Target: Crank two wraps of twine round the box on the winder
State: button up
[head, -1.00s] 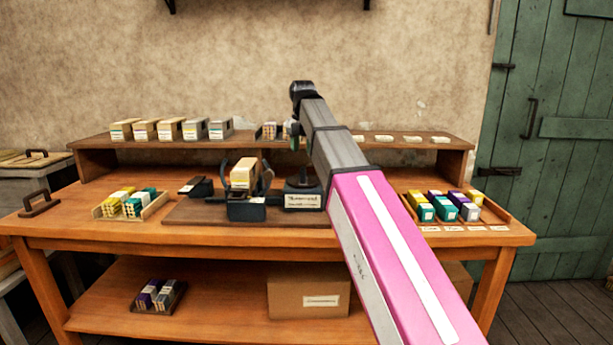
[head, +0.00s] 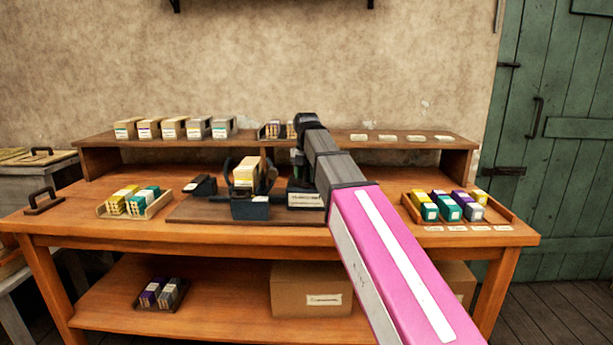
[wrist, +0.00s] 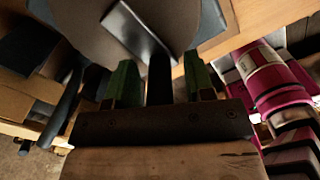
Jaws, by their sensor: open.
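The winder (head: 250,208) stands on a dark board in the middle of the bench, with a pale yellow-topped box (head: 246,171) upright in its dark cradle. A dark unit with a white label (head: 305,199) stands just right of it, partly hidden by my arm. In the wrist view my gripper (wrist: 161,82) is open, its two green fingers apart. A dark upright post (wrist: 159,78), seemingly the crank handle, shows between them, beside a grey round disc (wrist: 90,32). I cannot tell whether the fingers touch the post. No twine can be made out.
A tray of yellow and teal boxes (head: 163,204) lies left of the winder, and another tray (head: 508,216) of coloured boxes lies right. Several boxes stand on the raised back shelf (head: 90,140). A cardboard carton (head: 290,290) sits on the lower shelf. My pink arm crosses the bench.

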jog(key=shift+c, duration=0.4)
grip_shut()
jog(key=shift+a, duration=0.1)
